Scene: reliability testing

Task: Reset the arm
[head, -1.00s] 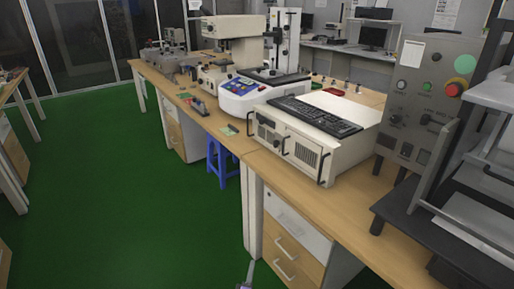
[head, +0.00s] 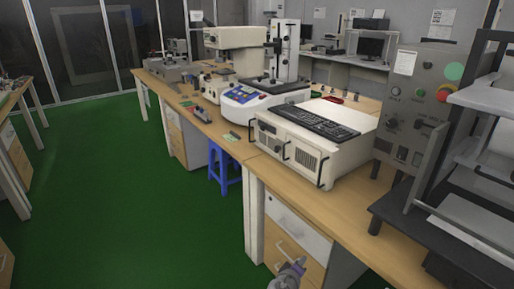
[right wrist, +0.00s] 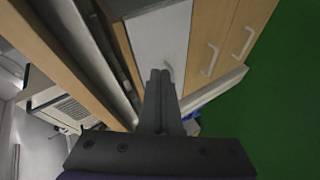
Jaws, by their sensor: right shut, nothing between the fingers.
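My right gripper (head: 297,266) shows at the bottom of the head view, in front of the drawer cabinet (head: 296,222) under the workbench. In the right wrist view, the gripper (right wrist: 160,74) has its two fingers together with nothing between them. It points toward the cabinet's white drawer front, and whether it touches it I cannot tell. My left gripper is in neither view.
The long wooden workbench (head: 350,211) runs along the right. It carries a beige case (head: 308,146) with a keyboard (head: 316,120), a white test machine (head: 262,95) and a grey control panel (head: 411,105). A blue stool (head: 222,171) stands beneath. Green floor (head: 130,215) lies free at left.

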